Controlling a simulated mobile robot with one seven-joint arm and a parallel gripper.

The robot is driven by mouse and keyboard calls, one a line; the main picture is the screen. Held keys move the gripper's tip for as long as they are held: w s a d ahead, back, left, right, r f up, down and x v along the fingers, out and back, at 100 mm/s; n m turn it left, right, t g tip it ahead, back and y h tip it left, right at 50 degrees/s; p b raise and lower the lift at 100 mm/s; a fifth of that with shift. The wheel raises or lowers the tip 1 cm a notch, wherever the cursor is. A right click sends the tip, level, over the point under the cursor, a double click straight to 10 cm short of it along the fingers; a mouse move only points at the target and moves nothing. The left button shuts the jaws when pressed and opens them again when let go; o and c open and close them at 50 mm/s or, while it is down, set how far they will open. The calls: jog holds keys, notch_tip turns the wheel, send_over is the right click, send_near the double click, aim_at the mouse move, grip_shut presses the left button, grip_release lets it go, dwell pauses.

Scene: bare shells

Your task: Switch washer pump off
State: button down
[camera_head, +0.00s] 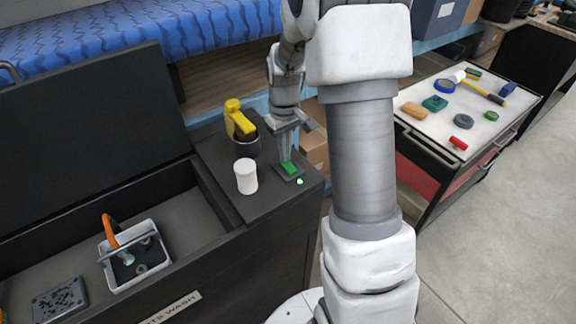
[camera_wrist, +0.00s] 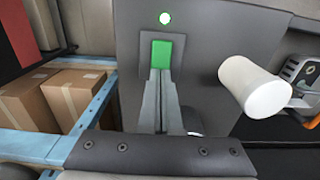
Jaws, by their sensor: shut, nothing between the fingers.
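The pump switch is a green rocker (camera_head: 289,168) on a small grey plate at the right end of the black parts washer (camera_head: 235,205). It also shows in the wrist view as a green rocker (camera_wrist: 162,53). A small indicator light (camera_head: 299,181) beside it glows green-white, and it is also bright in the wrist view (camera_wrist: 165,18). My gripper (camera_head: 285,158) is shut and empty, pointing down at the switch. In the wrist view its fingertips (camera_wrist: 160,75) are at the near edge of the rocker. I cannot tell whether they touch it.
A grey basket (camera_head: 135,255) lies in the washer basin. Cardboard boxes (camera_wrist: 70,92) are beyond the washer. A tool cart (camera_head: 470,105) stands right.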

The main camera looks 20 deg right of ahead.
jog(key=shift+f+b, duration=0.3)
jog(key=shift+f, duration=0.2)
jog(key=shift+r+p, duration=2.5)
jog(key=shift+r, duration=1)
jog(key=shift+r, duration=0.1)
jog(key=s+a+r+m+t, duration=0.1)
jog(key=s+a+r, duration=0.25)
jog(key=r, duration=0.35)
jog(key=s+a+r+t, duration=0.2)
jog(key=s+r, duration=0.3)
jog(key=r, duration=0.1)
jog(key=s+a+r+t, duration=0.1)
jog(key=s+a+r, duration=0.1)
jog(key=s, duration=0.4)
jog(key=s+a+r+m+t, duration=0.1)
jog(key=s+a+r, duration=0.1)
jog(key=s, duration=0.5)
jog(key=shift+r+t, duration=0.3)
jog(key=shift+r, duration=0.1)
